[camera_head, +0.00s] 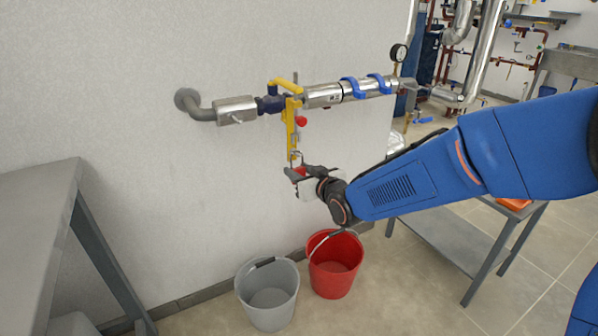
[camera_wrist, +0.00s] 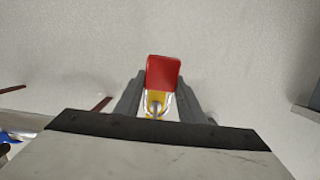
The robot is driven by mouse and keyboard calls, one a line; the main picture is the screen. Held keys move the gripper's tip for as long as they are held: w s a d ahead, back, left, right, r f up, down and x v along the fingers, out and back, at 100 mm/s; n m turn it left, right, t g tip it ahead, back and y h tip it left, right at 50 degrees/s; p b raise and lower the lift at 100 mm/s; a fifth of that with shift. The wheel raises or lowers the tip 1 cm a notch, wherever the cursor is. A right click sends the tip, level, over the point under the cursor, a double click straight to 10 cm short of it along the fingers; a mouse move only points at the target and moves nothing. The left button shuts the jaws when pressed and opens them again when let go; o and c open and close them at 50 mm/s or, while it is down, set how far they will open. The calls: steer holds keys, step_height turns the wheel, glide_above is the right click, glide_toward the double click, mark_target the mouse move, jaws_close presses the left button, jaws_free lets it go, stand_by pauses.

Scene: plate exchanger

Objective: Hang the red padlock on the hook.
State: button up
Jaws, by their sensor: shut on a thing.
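The red padlock (camera_head: 299,171) is in my gripper (camera_head: 293,173), just below the lower end of a yellow hanging strip (camera_head: 291,130) on the pipe valve. In the wrist view, the padlock's red body (camera_wrist: 163,72) sits between the two dark fingers of my gripper (camera_wrist: 160,88). Yellow and a grey metal loop or rod show below the red body there. Thin grey metal shows between strip and padlock in the head view. I cannot tell hook from shackle, or whether the padlock hangs on the hook.
A grey bucket (camera_head: 268,312) and a red bucket (camera_head: 335,280) stand on the floor below. A grey table (camera_head: 40,190) is at left.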

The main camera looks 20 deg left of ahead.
steer(key=o, duration=1.2)
steer(key=shift+c, duration=0.2)
